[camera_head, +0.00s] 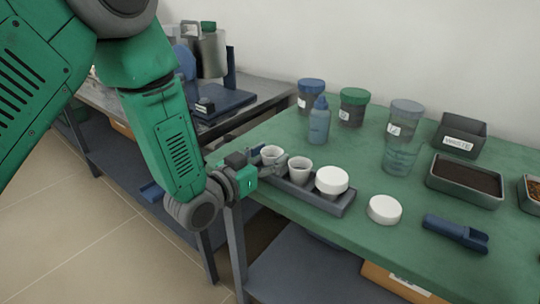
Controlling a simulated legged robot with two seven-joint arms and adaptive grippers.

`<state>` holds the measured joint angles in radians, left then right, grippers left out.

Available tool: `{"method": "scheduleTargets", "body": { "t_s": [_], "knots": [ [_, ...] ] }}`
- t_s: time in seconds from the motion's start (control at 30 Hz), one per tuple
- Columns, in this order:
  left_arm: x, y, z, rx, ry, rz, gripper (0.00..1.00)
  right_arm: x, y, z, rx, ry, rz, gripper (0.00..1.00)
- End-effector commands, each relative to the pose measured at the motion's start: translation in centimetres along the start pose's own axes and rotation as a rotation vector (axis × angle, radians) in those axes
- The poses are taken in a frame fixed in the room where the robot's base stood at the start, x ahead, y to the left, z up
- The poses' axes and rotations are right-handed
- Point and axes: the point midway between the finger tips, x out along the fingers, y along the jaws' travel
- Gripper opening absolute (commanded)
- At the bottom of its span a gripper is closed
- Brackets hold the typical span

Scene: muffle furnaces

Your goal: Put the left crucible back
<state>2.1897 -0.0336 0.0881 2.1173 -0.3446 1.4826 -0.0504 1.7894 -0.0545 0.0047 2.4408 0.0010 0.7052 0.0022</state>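The left crucible (272,154) is a small white cup at the left end of a dark grey tray (318,202) on the green table. A second white crucible (299,168) stands to its right in the tray. A crucible with a thick white lid (332,181) is at the tray's right end. My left gripper (263,163) reaches in from the left, with its fingers right at the left crucible. I cannot tell whether the fingers touch it or whether its base rests in the tray. My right gripper is out of view.
A loose white lid (384,209) and a blue scoop (456,233) lie right of the tray. A blue bottle (319,121), lidded jars (353,107), a clear beaker (400,156), a waste bin (460,136) and a dark-filled tray (465,181) stand behind. A grey bench is at back left.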

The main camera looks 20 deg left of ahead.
Motion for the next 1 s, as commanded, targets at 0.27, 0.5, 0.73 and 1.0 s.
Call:
{"method": "scheduleTargets", "body": {
  "t_s": [0.27, 0.5, 0.73, 1.0],
  "knots": [
    [-2.1, -0.1, -0.2, -0.001, -0.004, -0.002, 0.49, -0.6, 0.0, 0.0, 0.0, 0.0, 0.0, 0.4],
    [-7.4, 0.0, -0.2, -0.002, -0.004, -0.002, 0.49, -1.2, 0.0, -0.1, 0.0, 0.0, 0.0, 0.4],
    [-11.0, 0.0, -0.2, -0.002, -0.002, -0.001, 0.49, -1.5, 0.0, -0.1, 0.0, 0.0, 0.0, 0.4],
    [-12.0, 0.0, -0.2, 0.001, 0.0, 0.0, 0.49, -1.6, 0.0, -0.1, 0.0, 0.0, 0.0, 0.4]
  ]
}}
